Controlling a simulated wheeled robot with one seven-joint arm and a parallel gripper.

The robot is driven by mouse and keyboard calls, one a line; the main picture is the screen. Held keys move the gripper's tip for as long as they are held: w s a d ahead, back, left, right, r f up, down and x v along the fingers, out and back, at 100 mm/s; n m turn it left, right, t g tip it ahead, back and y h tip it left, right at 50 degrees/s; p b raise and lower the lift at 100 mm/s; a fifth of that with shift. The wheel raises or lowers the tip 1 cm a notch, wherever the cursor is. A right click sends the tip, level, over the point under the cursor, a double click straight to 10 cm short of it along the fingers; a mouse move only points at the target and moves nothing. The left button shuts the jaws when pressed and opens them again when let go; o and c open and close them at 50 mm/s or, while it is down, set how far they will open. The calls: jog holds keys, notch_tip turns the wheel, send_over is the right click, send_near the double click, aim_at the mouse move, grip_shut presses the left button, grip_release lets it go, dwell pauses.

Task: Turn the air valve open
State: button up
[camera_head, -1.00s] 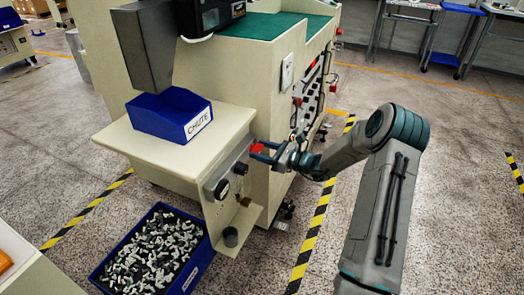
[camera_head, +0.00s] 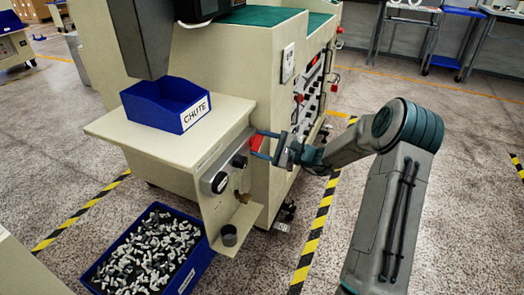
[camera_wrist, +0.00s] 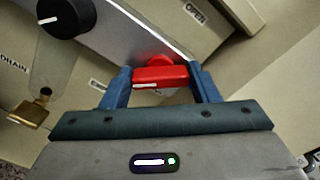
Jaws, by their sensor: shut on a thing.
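The air valve's red handle (camera_head: 256,144) sits on the panel at the side of the cream machine. In the wrist view the red handle (camera_wrist: 160,76) lies between the two blue fingers of my gripper (camera_wrist: 162,84), which is shut on it. In the head view my gripper (camera_head: 264,145) reaches the handle from the right. An "OPEN" label (camera_wrist: 195,16) shows at the upper right of the wrist view. Another label near the left finger is partly hidden. The handle's stem behind the bar is mostly hidden.
A black knob (camera_wrist: 66,16) and a brass drain fitting (camera_wrist: 30,108) are left of the handle. A blue chute bin (camera_head: 168,104) stands on the shelf above. A blue crate of small parts (camera_head: 150,252) is on the floor.

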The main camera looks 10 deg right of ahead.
jog(key=n+b, duration=0.4)
jog(key=b, duration=0.2)
jog(key=n+b, duration=0.5)
jog(key=b, duration=0.1)
jog(key=shift+f+n, duration=0.2)
jog(key=shift+n, duration=0.1)
jog(key=shift+r, duration=0.1)
jog(key=o, duration=1)
